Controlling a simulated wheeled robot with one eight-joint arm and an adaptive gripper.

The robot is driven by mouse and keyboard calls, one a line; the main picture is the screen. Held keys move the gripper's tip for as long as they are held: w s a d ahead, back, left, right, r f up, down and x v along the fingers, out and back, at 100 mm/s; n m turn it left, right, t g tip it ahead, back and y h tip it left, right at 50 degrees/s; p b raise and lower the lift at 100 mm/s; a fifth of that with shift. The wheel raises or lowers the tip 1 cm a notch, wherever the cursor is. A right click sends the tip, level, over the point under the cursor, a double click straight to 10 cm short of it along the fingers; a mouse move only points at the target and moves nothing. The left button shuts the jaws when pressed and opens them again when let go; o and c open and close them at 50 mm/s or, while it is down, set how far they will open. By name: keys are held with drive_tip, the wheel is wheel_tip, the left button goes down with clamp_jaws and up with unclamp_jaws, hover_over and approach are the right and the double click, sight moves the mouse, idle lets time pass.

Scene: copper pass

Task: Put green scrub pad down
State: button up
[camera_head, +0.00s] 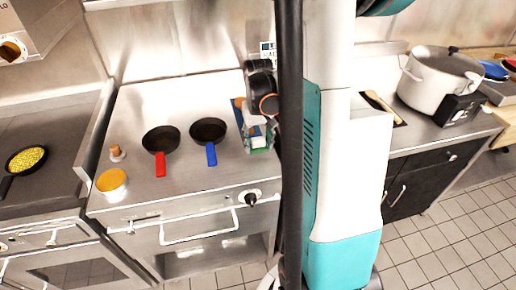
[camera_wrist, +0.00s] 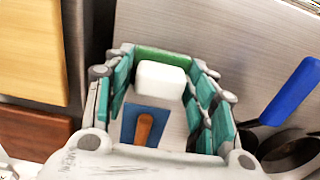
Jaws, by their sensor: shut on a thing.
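My gripper (camera_wrist: 163,75) is shut on the green scrub pad (camera_wrist: 165,55), which spans between the teal fingertips in the wrist view. A white block (camera_wrist: 160,82) shows right against the pad's near side, between the fingers; I cannot tell whether it is part of the pad. In the head view my gripper (camera_head: 257,138) is over the right end of the steel cooktop (camera_head: 185,185), and the pad (camera_head: 258,150) shows only small at its tips. Whether the pad touches the surface is unclear.
A blue tool with a wooden handle (camera_wrist: 144,127) shows between the fingers. A blue-handled pan (camera_head: 208,132) and a red-handled pan (camera_head: 160,140) stand to the left. An orange-topped pot (camera_head: 112,182) is further left. The front of the cooktop is clear.

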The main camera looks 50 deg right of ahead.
sight(258, 147)
drive_tip(key=shift+f, duration=1.35)
drive_tip(key=shift+f+b, duration=0.1)
drive_tip(key=shift+b, duration=0.3)
drive_tip(key=o, duration=1)
wheel_tip(258, 147, up, 12)
drive_tip(key=p, duration=0.4)
